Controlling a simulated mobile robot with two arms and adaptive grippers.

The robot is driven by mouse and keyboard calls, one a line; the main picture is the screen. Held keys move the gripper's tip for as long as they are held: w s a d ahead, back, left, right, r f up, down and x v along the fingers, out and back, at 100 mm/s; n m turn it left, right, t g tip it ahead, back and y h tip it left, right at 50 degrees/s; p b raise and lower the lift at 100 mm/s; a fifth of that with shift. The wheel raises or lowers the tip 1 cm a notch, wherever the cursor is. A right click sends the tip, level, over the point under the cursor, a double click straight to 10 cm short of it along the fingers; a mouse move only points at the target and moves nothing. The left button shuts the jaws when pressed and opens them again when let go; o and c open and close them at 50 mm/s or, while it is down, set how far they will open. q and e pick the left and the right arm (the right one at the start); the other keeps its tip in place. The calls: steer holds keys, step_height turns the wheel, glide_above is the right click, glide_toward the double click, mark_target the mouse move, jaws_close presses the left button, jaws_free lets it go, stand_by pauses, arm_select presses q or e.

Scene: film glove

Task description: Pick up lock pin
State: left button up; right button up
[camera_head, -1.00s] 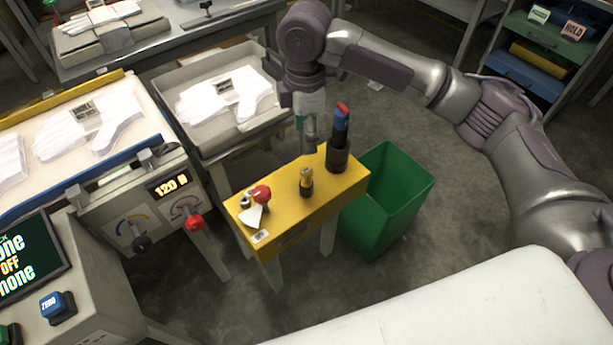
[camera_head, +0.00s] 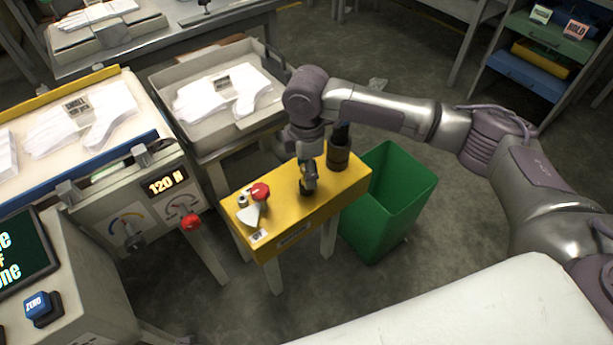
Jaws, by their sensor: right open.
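A yellow stand (camera_head: 335,190) carries several small items. A small dark upright piece (camera_head: 304,191) stands at its middle, mostly hidden by my right gripper (camera_head: 309,184). My right gripper is open and points down right at this piece; I cannot tell whether they touch. A red-knobbed item (camera_head: 260,191) with a white tag (camera_head: 252,214) lies at the left end of the stand. I cannot tell for sure which piece is the lock pin. My left gripper is not in view.
A black cup (camera_head: 338,156) with a handled tool in it stands close right of my gripper. A green bin (camera_head: 405,205) stands right of the stand. A tray of white gloves (camera_head: 165,85) is behind, and a gauge panel (camera_head: 160,225) with a red knob is at left.

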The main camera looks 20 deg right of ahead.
steer(key=shift+f, duration=0.3)
steer(key=c, duration=1)
steer(key=shift+r, duration=0.1)
steer(key=shift+c, duration=0.2)
